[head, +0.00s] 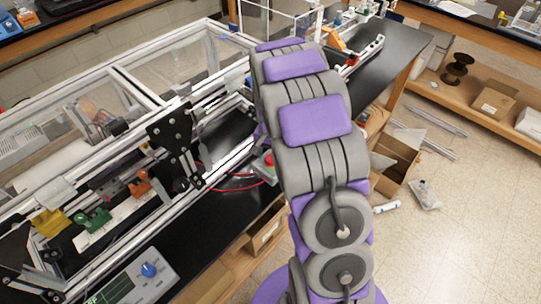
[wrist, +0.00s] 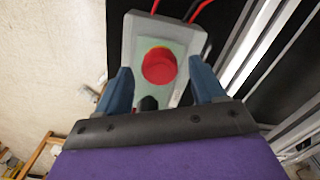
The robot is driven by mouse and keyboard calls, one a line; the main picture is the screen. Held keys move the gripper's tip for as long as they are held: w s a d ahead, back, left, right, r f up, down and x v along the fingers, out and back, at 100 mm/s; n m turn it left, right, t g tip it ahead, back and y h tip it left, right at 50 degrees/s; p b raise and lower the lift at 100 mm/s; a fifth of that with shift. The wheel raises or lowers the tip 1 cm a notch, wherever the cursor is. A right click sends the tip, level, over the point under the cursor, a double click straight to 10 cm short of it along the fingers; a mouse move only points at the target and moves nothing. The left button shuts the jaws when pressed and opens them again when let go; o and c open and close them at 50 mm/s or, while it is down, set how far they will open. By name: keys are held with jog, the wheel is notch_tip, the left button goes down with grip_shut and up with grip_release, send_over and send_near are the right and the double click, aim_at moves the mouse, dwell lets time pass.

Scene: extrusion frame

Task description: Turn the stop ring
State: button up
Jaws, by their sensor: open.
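A grey control box with a pale green face (wrist: 180,43) holds a round red stop button (wrist: 159,66). A little yellow shows at the button's far edge. A small black part (wrist: 149,103) sits below the button in the wrist view. My gripper (wrist: 160,72) is open, with one blue finger on each side of the button in the picture. I cannot tell whether the fingers touch it. In the head view the box (head: 262,170) and red button (head: 269,159) show just left of my arm, which hides my gripper there.
Red cables (head: 236,186) run from the box over the black bench. An aluminium extrusion frame (head: 130,75) with clear panels stands to the left. A green-screened instrument (head: 155,288) lies at the front.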

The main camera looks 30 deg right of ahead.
aim_at(271, 157)
notch_tip(271, 157, up, 16)
jog(key=p, duration=0.2)
dwell(0.5)
jog(key=s+a+r+n, duration=0.1)
jog(key=s+a+n, duration=0.2)
jog(key=s, duration=0.8)
jog(key=s+a+r+n+g+b, duration=0.1)
jog(key=s+a+n, duration=0.2)
jog(key=s+a, duration=0.3)
jog(key=s+a+n, duration=0.3)
jog(key=s+a, duration=0.2)
jog(key=s, duration=1.1)
jog(key=shift+r+g, duration=0.4)
jog(key=shift+w+d, duration=0.1)
